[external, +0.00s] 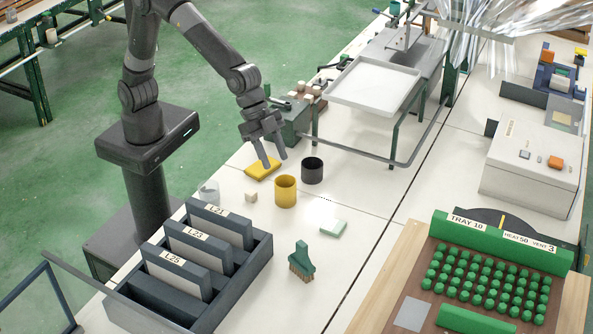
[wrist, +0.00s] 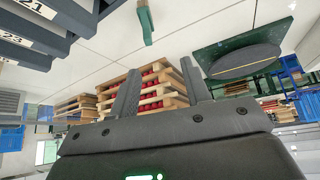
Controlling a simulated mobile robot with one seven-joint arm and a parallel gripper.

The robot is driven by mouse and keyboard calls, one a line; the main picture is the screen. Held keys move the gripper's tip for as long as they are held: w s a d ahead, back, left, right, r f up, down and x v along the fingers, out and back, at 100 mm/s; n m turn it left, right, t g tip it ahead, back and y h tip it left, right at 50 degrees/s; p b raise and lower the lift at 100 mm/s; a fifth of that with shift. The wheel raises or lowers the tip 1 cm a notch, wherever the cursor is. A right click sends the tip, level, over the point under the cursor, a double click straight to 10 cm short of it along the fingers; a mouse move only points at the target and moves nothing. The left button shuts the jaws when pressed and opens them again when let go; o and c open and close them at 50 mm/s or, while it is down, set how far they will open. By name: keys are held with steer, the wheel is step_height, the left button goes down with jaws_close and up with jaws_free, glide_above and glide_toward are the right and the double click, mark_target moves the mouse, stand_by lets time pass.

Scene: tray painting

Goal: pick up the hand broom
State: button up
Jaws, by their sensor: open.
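The hand broom (external: 302,257) has a green handle and brown bristles. It is on the white table, right of the dark file rack, bristles toward the front in the external view. A narrow green piece at the top edge of the wrist view (wrist: 146,22) looks like part of it. My gripper (external: 273,161) is open and empty, above the table near the yellow block, well behind and left of the broom. Its two fingers also show spread in the wrist view (wrist: 160,80).
The yellow cup (external: 285,191), black cup (external: 312,170) and yellow block (external: 262,168) are near my gripper. A pale green pad (external: 333,229) lies behind the broom. The file rack (external: 263,254) stands to its left, the wooden board (external: 376,305) to its right.

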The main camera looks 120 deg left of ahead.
steer(key=m, duration=0.1)
glide_toward(301, 243)
steer(key=x, duration=0.5)
steer(key=shift+s+f, duration=0.1)
steer(key=shift+s, duration=0.15)
steer(key=shift+w+x, duration=0.25)
steer(key=shift+x, duration=2.6)
steer(key=shift+c, duration=0.3)
jaws_close()
